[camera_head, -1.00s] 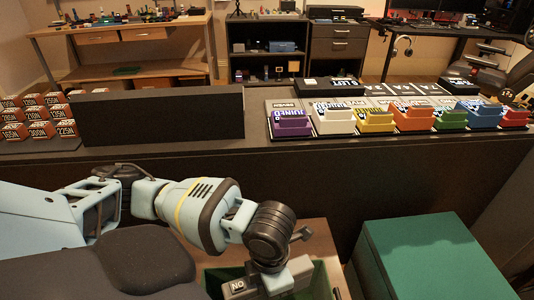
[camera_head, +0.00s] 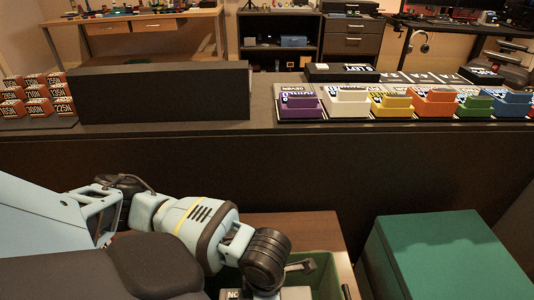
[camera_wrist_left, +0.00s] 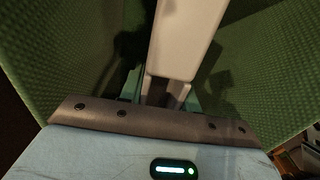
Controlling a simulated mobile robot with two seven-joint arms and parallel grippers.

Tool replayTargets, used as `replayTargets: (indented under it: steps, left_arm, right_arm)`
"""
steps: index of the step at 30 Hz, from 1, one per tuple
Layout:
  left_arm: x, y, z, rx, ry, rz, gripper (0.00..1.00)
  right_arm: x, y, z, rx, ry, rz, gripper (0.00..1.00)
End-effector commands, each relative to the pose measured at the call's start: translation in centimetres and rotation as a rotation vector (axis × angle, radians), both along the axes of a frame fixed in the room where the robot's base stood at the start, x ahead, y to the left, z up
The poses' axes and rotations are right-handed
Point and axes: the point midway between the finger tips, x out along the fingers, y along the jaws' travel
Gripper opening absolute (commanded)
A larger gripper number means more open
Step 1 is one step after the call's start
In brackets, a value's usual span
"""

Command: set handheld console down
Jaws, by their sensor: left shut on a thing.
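My left gripper (camera_wrist_left: 165,92) is shut on a pale, smooth slab, the handheld console (camera_wrist_left: 186,40), seen nearly edge-on in the left wrist view. The slab runs from the jaws out past the top of that picture. Green textured walls of a bin (camera_wrist_left: 55,65) stand on both sides of it. In the head view the green bin (camera_head: 324,272) is at the bottom edge, and my left wrist is over it. The jaws and the console are out of sight there. I cannot tell whether the console touches the bin's bottom. My right gripper is not in view.
A dark counter (camera_head: 300,160) crosses the view, with a black box (camera_head: 160,92), orange labelled boxes (camera_head: 38,105) and a row of coloured trays (camera_head: 350,102) on it. A large green box (camera_head: 445,255) stands to the right of the bin.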

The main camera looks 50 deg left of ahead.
Motion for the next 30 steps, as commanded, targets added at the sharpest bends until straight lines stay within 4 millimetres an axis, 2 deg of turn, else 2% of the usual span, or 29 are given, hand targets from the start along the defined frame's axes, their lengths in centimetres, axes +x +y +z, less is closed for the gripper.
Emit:
replayTargets:
  steps: [1,3,11,20,30]
  left_arm:
    - [0.0,0.0,-1.1,-0.001,0.002,0.0,0.0]
    - [-0.1,0.0,-1.8,0.001,0.002,0.0,0.0]
    - [0.0,0.0,-2.5,0.0,0.0,0.001,0.0]
    - [-0.1,0.0,-6.8,0.0,0.004,-0.001,0.0]
    - [0.0,0.0,-6.9,0.0,-0.001,0.0,0.0]
  right_arm:
    - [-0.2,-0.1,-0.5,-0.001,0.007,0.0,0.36]
    - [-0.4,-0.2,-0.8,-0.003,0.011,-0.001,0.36]
    - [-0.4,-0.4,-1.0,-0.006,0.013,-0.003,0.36]
    - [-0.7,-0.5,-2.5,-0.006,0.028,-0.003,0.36]
    - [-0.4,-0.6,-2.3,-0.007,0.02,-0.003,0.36]
